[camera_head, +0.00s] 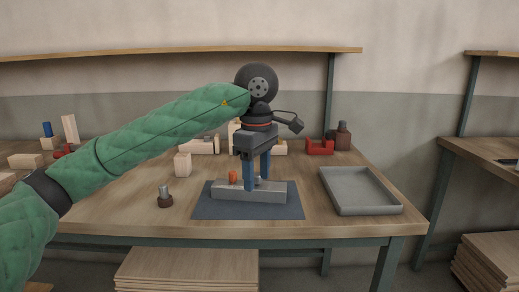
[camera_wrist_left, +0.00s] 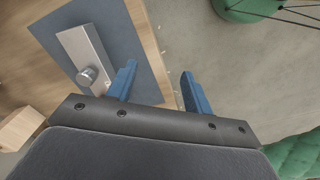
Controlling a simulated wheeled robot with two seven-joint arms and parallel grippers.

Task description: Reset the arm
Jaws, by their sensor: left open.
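My left arm, in a green quilted sleeve, reaches in from the left in the head view. Its left gripper (camera_head: 257,172) points down with its two blue fingers apart and nothing between them. The fingers are in front of or above a grey metal block (camera_head: 213,189) on a dark blue-grey mat (camera_head: 290,211). An orange-red piece (camera_head: 233,177) and a small metal pin stand on the block. In the left wrist view, the open fingers (camera_wrist_left: 158,88) are beside the block (camera_wrist_left: 86,50), which bears a round metal knob (camera_wrist_left: 88,76). My right gripper is not in view.
A grey tray (camera_head: 361,207) lies right of the mat on the wooden table (camera_head: 110,212). A dark-based metal peg (camera_head: 165,198) and a wooden block (camera_head: 183,165) stand to the left. Red and wooden parts line the back. A shelf (camera_head: 180,53) runs above.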

